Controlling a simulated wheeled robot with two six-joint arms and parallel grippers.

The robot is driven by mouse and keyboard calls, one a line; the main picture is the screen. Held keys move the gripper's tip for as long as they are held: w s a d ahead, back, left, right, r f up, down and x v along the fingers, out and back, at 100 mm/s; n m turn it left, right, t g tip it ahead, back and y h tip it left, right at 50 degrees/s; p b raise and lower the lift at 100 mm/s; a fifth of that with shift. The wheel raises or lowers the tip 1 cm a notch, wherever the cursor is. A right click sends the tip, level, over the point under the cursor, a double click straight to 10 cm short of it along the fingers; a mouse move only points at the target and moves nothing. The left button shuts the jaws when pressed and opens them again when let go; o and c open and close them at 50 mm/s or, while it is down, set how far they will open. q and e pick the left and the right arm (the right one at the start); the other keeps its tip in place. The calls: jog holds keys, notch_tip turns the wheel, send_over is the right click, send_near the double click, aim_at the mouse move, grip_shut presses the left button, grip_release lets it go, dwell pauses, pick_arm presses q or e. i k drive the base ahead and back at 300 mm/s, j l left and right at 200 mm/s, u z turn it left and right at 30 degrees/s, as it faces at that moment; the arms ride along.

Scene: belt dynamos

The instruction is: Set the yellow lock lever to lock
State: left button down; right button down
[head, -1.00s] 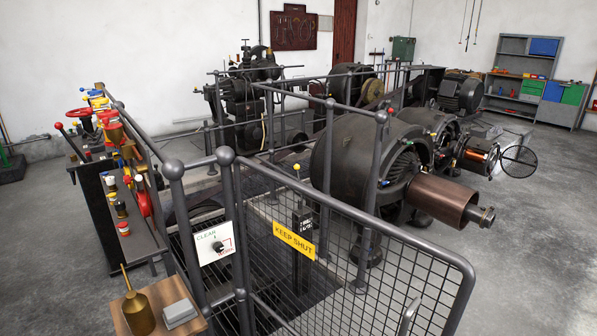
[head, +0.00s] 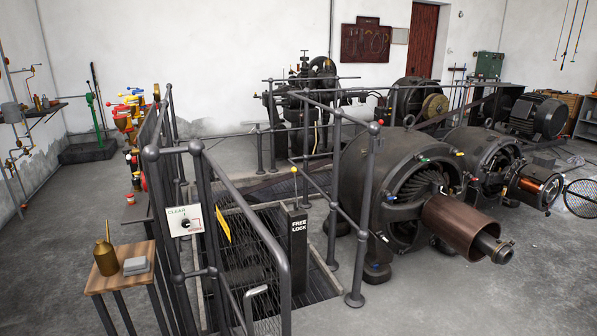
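The lock lever is a thin stem with a yellow knob (head: 293,170), standing nearly upright on top of a dark post (head: 297,250). The post's front face reads FREE above LOCK in white. It stands inside the railed pit area, to the right of the mesh gate (head: 262,225). The lever's base is too small to tell which setting it is in. Neither of my grippers shows in the head view, so nothing of mine is seen near the lever.
The gate slants toward me, its yellow sign (head: 222,222) nearly edge-on. A white CLEAR switch panel (head: 185,221) hangs on the left railing. A small wooden table (head: 122,281) holds a brass oil can (head: 105,256). A large dynamo (head: 372,190) stands right; floor in front right is clear.

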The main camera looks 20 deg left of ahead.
aim_at(294, 169)
jog(key=i+l+u, duration=0.4)
jog(key=i+l, duration=1.1)
jog(key=i+l+u, duration=0.15)
jog(key=i, duration=0.6)
jog(key=i+l+u, duration=0.2)
jog(key=i, duration=0.5)
jog(key=i+j, duration=0.3)
jog(key=j, duration=0.15)
jog(key=i+j, duration=0.3)
jog(key=j, duration=0.15)
